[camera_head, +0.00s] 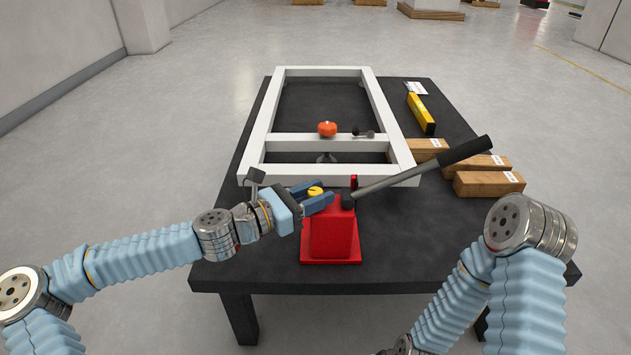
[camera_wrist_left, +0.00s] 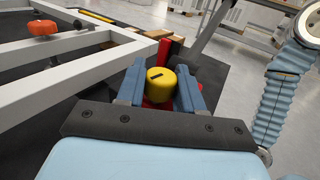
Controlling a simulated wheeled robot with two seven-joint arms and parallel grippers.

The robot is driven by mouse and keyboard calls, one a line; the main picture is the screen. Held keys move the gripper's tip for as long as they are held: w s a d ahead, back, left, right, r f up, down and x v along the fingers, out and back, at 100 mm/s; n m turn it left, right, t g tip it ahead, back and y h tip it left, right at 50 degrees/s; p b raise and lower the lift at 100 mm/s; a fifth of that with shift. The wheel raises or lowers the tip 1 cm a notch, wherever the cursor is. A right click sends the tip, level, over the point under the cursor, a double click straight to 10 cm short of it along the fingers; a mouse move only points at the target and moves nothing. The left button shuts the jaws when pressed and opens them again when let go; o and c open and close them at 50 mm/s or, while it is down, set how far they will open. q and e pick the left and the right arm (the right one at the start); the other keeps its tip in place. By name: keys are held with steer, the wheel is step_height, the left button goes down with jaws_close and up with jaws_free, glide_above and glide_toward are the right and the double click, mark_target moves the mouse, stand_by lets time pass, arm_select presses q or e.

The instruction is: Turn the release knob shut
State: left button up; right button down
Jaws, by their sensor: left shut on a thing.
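The red pump body (camera_head: 332,228) stands on the dark table with its long black-gripped lever (camera_head: 425,168) slanting up to the right. The yellow release knob (camera_head: 315,191) sits at the left of the pump's top. My left gripper (camera_head: 317,198) reaches in from the left and is shut on the knob. In the left wrist view the knob (camera_wrist_left: 160,84) lies between the two blue fingers, with a dark mark on its top. Part of the pump is hidden behind the fingers. My right arm shows at the lower right, but its gripper is not in view.
A white frame (camera_head: 256,152) lies on the table (camera_head: 440,215) behind the pump, with an orange knob (camera_head: 327,129) at its crossbar. Wooden blocks (camera_head: 488,183) and a yellow level (camera_head: 421,114) lie at the right. The table's front right is clear.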

arm_select(q)
steer(key=m+g+h+p, duration=0.1)
steer(key=m+g+p, duration=0.1)
steer(key=m+g+h+p, duration=0.1)
steer(key=m+g+p, duration=0.1)
steer(key=g+p, duration=0.1)
steer(key=r+m+g+p, duration=0.1)
steer(key=g+p, duration=0.1)
steer(key=g, duration=0.1)
steer(key=shift+w+m+h, duration=0.15)
steer(key=shift+m+h, duration=0.25)
steer(key=m+g+p, duration=0.1)
steer(key=g, duration=0.1)
steer(key=shift+m+g+p, duration=0.3)
steer(key=shift+m+g, duration=0.1)
steer(key=m+g, duration=0.1)
steer(key=g, duration=0.2)
steer(key=shift+d+f+m+y+p, duration=0.1)
steer(key=shift+f+m+y+p, duration=0.05)
steer(key=shift+m+y+p, duration=0.2)
steer(key=m+g, duration=0.2)
steer(key=shift+f+g+y, duration=0.1)
steer(key=shift+g+y, duration=0.25)
steer(key=shift+g, duration=0.05)
steer(key=shift+m+g+y, duration=1.8)
steer(key=shift+m+g, duration=0.35)
steer(key=shift+g, duration=0.65)
steer(key=o, duration=0.9)
steer(key=shift+o, duration=0.2)
steer(key=shift+f, duration=0.1)
